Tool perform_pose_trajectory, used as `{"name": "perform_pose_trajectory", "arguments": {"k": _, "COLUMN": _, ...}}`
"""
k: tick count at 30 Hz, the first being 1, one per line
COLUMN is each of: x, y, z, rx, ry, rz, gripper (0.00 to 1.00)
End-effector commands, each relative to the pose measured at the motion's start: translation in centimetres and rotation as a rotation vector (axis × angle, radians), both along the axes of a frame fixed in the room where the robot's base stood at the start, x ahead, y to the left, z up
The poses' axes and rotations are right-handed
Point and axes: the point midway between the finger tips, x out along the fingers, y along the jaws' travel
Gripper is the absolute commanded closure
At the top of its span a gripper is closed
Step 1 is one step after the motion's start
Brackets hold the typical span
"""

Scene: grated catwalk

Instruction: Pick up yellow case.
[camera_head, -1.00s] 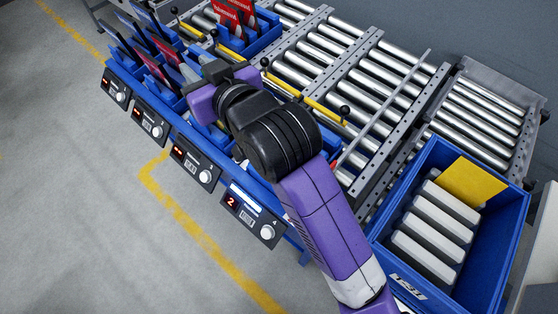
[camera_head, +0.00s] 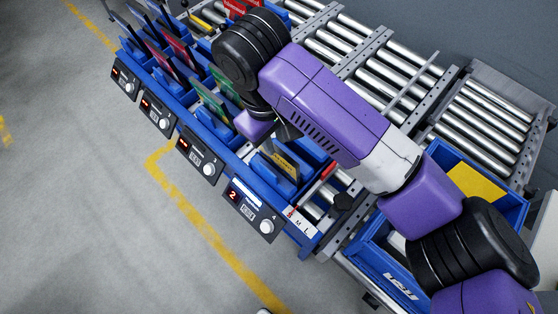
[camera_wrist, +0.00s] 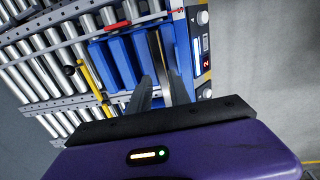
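A thin yellow case (camera_head: 286,163) with dark print stands on edge in the near end of the blue divided rack, beside the display numbered 4. My gripper is mostly hidden behind my arm in the head view, just above and left of this case. In the wrist view my gripper (camera_wrist: 164,65) points down into the blue rack (camera_wrist: 122,62). Its two grey fingers are apart, with a thin upright edge, tan and dark, between and beyond them. This looks like the case seen edge-on; I cannot tell whether the fingers touch it.
Other thin cases, such as a green one (camera_head: 212,102) and a red one (camera_head: 180,50), stand in the rack's farther slots. A roller conveyor (camera_head: 385,85) lies behind. A blue crate (camera_head: 448,155) at right holds a flat yellow piece (camera_head: 474,185). The floor at left is clear.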

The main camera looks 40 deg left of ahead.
Motion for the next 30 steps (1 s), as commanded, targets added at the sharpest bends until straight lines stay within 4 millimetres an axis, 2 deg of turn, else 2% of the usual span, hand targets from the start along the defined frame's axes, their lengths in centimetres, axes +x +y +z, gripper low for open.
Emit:
{"name": "perform_pose_trajectory", "arguments": {"k": 11, "x": 0.3, "y": -0.1, "z": -3.5, "rx": -0.005, "ry": 0.001, "rz": -0.002, "gripper": 0.76}}
{"name": "perform_pose_trajectory", "arguments": {"k": 18, "x": 0.6, "y": 0.0, "z": -6.9, "rx": -0.004, "ry": 0.0, "rz": -0.002, "gripper": 0.76}}
{"name": "perform_pose_trajectory", "arguments": {"k": 22, "x": 0.7, "y": 0.0, "z": -7.6, "rx": -0.002, "ry": -0.001, "rz": -0.001, "gripper": 0.76}}
{"name": "perform_pose_trajectory", "arguments": {"k": 28, "x": 0.7, "y": 0.0, "z": -7.7, "rx": -0.001, "ry": -0.001, "rz": -0.001, "gripper": 0.76}}
{"name": "perform_pose_trajectory", "arguments": {"k": 30, "x": 0.7, "y": 0.0, "z": -7.7, "rx": -0.001, "ry": -0.001, "rz": -0.001, "gripper": 0.9}}
